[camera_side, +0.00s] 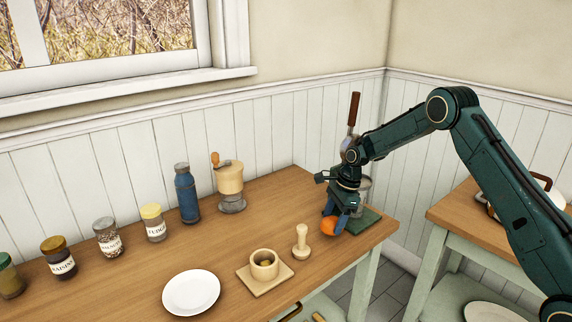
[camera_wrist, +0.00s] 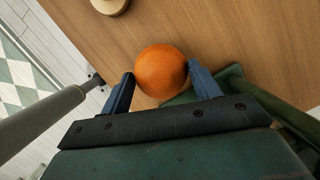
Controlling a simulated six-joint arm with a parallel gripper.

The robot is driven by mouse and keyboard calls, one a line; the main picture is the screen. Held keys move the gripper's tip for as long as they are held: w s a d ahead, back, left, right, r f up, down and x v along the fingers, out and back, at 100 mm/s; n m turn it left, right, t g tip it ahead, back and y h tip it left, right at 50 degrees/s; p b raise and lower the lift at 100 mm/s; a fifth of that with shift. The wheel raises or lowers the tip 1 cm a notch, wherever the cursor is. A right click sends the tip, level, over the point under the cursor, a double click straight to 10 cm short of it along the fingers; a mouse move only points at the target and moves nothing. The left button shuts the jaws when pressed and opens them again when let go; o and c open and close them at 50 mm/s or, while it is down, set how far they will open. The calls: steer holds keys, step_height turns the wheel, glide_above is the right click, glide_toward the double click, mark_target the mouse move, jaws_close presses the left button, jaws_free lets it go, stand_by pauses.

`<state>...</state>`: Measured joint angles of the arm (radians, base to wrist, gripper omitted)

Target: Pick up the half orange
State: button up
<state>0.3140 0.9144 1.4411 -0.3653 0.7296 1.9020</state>
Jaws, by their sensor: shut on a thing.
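The half orange (camera_side: 331,225) shows as a rounded orange shape near the right end of the wooden table in the side view. In the wrist view the half orange (camera_wrist: 161,70) sits between the two blue fingers, its rounded peel toward the camera; its cut face is hidden. My gripper (camera_side: 341,215) is shut on it, with a finger on either side in the wrist view (camera_wrist: 160,88). I cannot tell whether the orange touches the table.
A green board (camera_side: 362,222) lies beside the gripper, with a metal container (camera_side: 364,186) behind. A grinder (camera_side: 231,187) and blue bottle (camera_side: 187,194) stand farther back.

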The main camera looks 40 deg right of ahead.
mark_target(334, 218)
step_height(334, 218, up, 17)
stand_by(0.4)
steer(key=shift+a+f, duration=0.1)
steer(key=shift+f, duration=0.05)
stand_by(0.5)
